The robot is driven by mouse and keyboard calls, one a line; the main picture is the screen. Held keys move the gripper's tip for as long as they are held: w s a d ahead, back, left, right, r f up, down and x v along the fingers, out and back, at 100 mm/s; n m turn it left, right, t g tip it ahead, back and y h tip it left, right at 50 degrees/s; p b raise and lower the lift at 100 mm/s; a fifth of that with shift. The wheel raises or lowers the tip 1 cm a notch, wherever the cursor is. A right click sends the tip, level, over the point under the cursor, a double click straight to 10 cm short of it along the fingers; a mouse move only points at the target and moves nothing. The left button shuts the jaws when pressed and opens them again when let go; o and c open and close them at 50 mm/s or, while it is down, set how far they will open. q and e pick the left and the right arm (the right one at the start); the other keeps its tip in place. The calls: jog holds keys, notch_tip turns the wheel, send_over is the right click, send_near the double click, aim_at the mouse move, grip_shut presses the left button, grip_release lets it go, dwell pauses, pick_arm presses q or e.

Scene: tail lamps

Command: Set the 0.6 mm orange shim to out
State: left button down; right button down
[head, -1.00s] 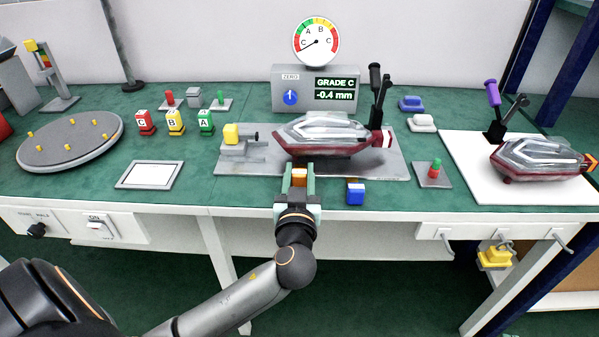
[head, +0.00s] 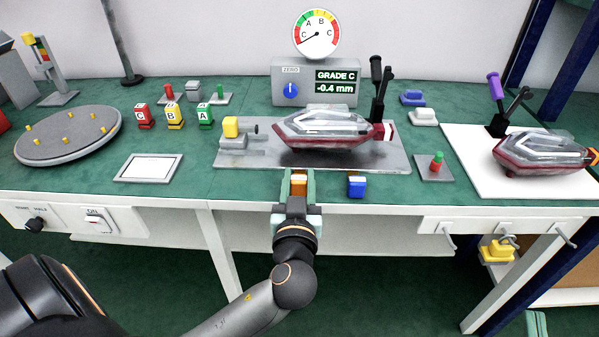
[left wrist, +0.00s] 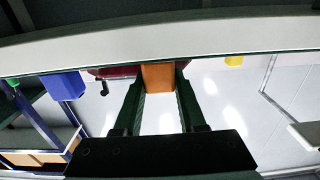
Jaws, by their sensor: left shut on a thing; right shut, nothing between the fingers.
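The orange shim (head: 299,185) is a small block between the fingers of my left gripper (head: 298,176), which is shut on it. It is at the front edge of the table, in front of the metal fixture plate (head: 385,158) with the red-and-clear tail lamp (head: 325,130). In the left wrist view the orange shim (left wrist: 158,76) sits between the dark green fingertips (left wrist: 160,90). Whether it touches the table is unclear. My right gripper (head: 536,324) shows only partly at the bottom right, shut and empty. The display reads GRADE C, -0.4 mm.
A blue block (head: 357,187) stands just right of the left gripper; it also shows in the left wrist view (left wrist: 65,86). A yellow block (head: 231,127) sits on the fixture's left. A framed white pad (head: 149,168) lies left. Green table between them is clear.

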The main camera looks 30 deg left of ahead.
pick_arm(q)
jog(key=shift+s+f, duration=0.1)
jog(key=c, duration=0.9)
grip_release()
jog(key=shift+d, duration=0.1)
jog(key=shift+o, duration=0.7)
jog(key=shift+s, duration=0.1)
jog(key=shift+o, duration=1.4)
